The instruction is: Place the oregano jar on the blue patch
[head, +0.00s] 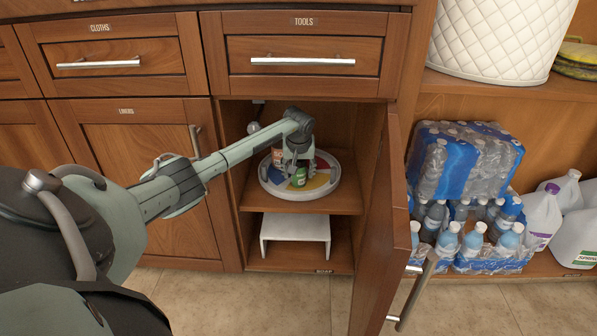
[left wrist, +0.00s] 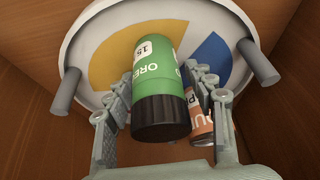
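The oregano jar (head: 299,178), green with a black cap, is over the front part of a round white turntable (head: 337,180) inside the open cabinet. In the left wrist view the jar (left wrist: 158,72) shows "ORE" and "15", its cap towards the camera. My left gripper (left wrist: 157,80) has a finger along each side of the jar, its tips against it, and appears shut on it. The blue patch (left wrist: 207,62) lies right of the jar there, the yellow patch (left wrist: 112,58) left. Whether the jar's base touches the turntable is unclear. My right gripper is not in view.
An orange-labelled jar (left wrist: 202,120) stands close outside the right-hand finger; it also shows in the head view (head: 277,157). The cabinet door (head: 383,220) stands open at the right. A white stand (head: 296,228) is on the shelf below. Bottled water packs (head: 455,165) are farther right.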

